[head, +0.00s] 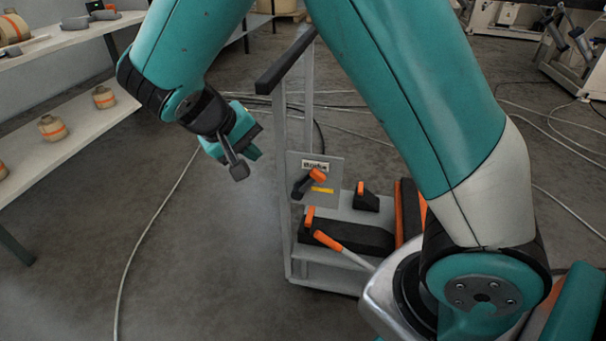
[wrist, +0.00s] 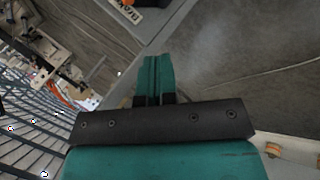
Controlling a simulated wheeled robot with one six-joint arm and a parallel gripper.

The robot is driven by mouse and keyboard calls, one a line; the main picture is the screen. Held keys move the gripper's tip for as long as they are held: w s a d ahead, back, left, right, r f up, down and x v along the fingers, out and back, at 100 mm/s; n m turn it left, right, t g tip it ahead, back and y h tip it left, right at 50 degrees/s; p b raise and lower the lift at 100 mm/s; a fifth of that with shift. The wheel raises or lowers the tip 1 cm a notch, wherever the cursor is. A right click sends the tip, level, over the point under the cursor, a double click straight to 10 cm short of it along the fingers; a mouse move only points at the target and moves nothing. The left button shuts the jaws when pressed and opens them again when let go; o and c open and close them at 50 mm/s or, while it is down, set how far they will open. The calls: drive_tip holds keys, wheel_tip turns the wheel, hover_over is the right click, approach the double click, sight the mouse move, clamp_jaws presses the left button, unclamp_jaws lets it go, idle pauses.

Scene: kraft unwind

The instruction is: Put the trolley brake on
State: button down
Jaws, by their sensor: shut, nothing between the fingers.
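The trolley (head: 303,240) stands below and right of my gripper in the head view, with a grey frame and a black push bar (head: 287,60). A grey plate labelled "Brake" (head: 332,167) is fixed on it. The brake lever (head: 302,187) is dark with an orange end and slants up to the right, above a yellow mark (head: 323,190). My gripper (head: 253,153) is shut and empty, left of the plate and apart from it. In the wrist view the closed teal fingers (wrist: 155,75) point toward the label plate (wrist: 142,20), which is cut by the top edge.
The trolley deck carries dark blocks with orange parts (head: 366,200). An orange-ended handle (head: 328,240) slopes near my arm. Shelves with rolls (head: 53,128) stand at left. Cables (head: 150,225) lie on the floor. Floor left of the trolley is otherwise clear.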

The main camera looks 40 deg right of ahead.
wheel_tip(320, 180, down, 4)
drive_tip(key=w+d+m+h, duration=0.1)
drive_tip(key=w+m+h, duration=0.1)
drive_tip(key=h, duration=0.2)
drive_tip(key=m+g+h+b, duration=0.1)
drive_tip(key=m+h+b, duration=0.1)
drive_tip(key=b, duration=0.1)
approach(313, 168)
drive_tip(key=w+d, duration=0.2)
drive_tip(key=d, duration=0.2)
drive_tip(key=shift+s+d+f+b, duration=0.2)
drive_tip(key=shift+s+d+f, duration=0.2)
drive_tip(key=shift+s+f, duration=0.25)
drive_tip(key=shift+s+d+f+b, duration=0.2)
drive_tip(key=shift+s+d+f, duration=0.25)
drive_tip(key=shift+f, duration=0.25)
